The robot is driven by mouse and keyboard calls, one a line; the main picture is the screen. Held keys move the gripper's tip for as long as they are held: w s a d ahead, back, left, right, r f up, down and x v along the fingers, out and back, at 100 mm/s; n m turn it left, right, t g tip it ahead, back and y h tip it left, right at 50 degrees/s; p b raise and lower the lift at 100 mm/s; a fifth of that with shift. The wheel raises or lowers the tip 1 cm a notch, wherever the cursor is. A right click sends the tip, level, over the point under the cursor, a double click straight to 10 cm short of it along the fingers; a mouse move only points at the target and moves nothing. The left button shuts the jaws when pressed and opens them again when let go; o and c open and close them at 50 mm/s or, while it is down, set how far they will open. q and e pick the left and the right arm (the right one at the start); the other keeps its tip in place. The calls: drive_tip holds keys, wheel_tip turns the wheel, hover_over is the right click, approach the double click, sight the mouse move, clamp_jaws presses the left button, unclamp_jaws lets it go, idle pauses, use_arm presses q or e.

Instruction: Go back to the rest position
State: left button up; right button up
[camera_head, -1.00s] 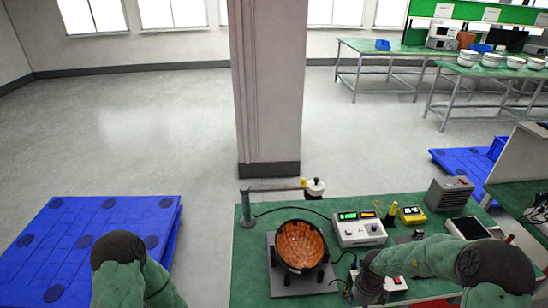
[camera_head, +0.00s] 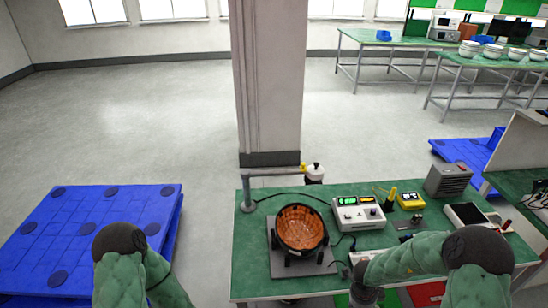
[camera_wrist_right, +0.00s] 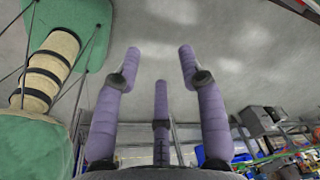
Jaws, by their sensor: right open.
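My right gripper (camera_wrist_right: 160,72) shows in the right wrist view with its purple fingers spread apart and nothing between them. In the head view my right arm reaches over the front right of the green bench (camera_head: 275,198), with its wrist near the front edge; the fingers are hidden there. My left arm shows only as a green link with a dark joint at the lower left, and its gripper is out of view.
A copper-coloured bowl (camera_head: 300,230) in a dark holder stands on a grey plate (camera_head: 290,268). A white meter (camera_head: 358,213), a yellow device (camera_head: 410,201) and a grey box (camera_head: 447,180) stand right of it. Blue pallets (camera_head: 85,225) lie left; a pillar (camera_head: 268,85) rises behind the bench.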

drive_tip(key=s+a+f+n+t+y+b, duration=0.2)
drive_tip(key=s+a+f+n+b, duration=0.3)
drive_tip(key=a+f+n, duration=0.5)
drive_tip(key=s+a+f+n+g+y+b, duration=0.2)
drive_tip(key=s+a+f+n, duration=0.3)
drive_tip(key=s+a+n, duration=0.4)
drive_tip(key=s+n+y, duration=0.1)
drive_tip(key=n, duration=0.2)
drive_tip(key=shift+f+n+y, duration=0.25)
drive_tip(key=shift+n+y, duration=0.05)
drive_tip(key=shift+y, duration=0.1)
